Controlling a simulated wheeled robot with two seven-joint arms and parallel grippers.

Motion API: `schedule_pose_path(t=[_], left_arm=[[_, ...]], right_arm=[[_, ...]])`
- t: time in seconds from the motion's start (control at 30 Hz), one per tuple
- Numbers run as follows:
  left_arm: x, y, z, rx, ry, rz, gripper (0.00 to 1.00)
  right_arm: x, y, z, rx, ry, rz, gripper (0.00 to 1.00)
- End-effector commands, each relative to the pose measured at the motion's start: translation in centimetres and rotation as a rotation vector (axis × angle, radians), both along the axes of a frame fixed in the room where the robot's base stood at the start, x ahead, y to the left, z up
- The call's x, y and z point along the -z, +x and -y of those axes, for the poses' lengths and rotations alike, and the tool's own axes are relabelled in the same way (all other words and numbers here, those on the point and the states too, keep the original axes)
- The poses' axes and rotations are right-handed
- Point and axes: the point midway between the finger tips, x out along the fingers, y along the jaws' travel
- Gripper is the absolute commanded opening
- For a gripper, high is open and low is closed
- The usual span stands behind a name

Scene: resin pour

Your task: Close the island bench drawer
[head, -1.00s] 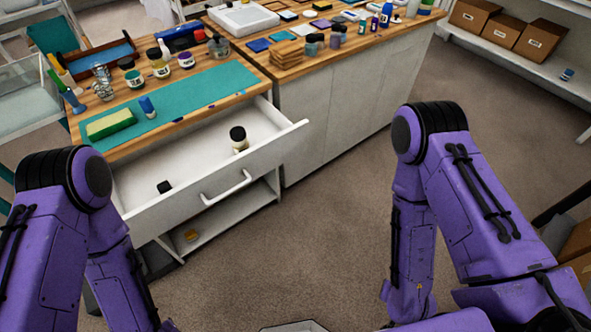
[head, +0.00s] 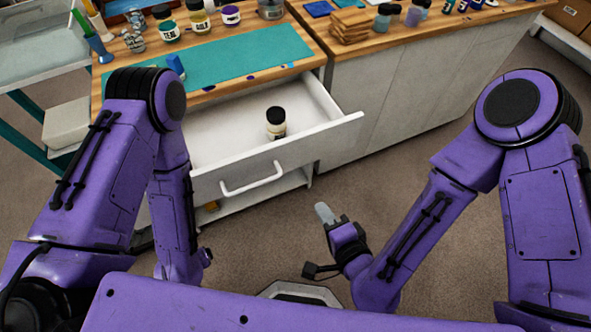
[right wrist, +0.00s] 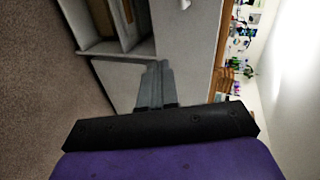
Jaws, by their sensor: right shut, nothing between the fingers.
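The island bench drawer (head: 320,141) is pulled open from under the wooden worktop, its white front standing out over the floor. Its white bar handle (head: 252,178) is on the front face. A jar with a black lid (head: 276,124) stands inside; the drawer's left part is hidden behind my left arm. My right gripper (head: 323,211) is shut and empty, in front of and below the drawer front, to the right of the handle and apart from it. Its closed grey fingers (right wrist: 154,84) point toward white cabinet panels in the right wrist view. My left gripper is not visible.
Paint jars (head: 198,19) and a teal mat (head: 240,58) lie on the worktop above the drawer. A closed cabinet (head: 410,85) adjoins on the right. An open lower shelf (head: 240,205) is under the drawer. The floor (head: 400,160) in front is clear.

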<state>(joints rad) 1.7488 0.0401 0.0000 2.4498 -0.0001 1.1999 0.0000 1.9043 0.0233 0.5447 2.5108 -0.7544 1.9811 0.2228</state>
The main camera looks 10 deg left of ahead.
Motion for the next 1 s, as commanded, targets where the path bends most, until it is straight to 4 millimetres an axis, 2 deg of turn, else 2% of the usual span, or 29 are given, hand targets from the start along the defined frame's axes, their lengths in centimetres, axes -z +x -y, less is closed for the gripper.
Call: schedule_pose_path(t=[0.03, 0.1, 0.23, 0.3, 0.57, 0.7, 0.87, 1.0], left_arm=[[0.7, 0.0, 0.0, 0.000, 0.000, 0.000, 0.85], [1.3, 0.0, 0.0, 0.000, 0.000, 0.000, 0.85], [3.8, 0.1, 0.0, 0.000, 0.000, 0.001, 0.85], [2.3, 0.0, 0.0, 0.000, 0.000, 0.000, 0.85], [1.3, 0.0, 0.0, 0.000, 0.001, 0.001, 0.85], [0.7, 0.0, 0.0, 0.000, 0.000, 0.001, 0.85], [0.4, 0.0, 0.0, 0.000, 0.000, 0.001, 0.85], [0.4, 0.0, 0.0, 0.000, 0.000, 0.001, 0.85]], right_arm=[[-0.7, 0.4, -1.0, 0.003, 0.067, 0.018, 0.00], [-1.1, 0.9, -1.7, 0.005, 0.107, 0.029, 0.00], [0.0, 2.8, -2.5, 0.012, 0.108, 0.030, 0.00], [-0.7, 3.9, -3.3, 0.011, 0.104, 0.026, 0.00], [1.1, 8.5, -6.1, 0.012, 0.100, 0.025, 0.00], [1.1, 10.5, -7.3, 0.011, 0.100, 0.025, 0.00], [1.3, 11.8, -8.1, 0.010, 0.099, 0.024, 0.00], [1.4, 12.1, -8.3, 0.009, 0.099, 0.023, 0.00]])
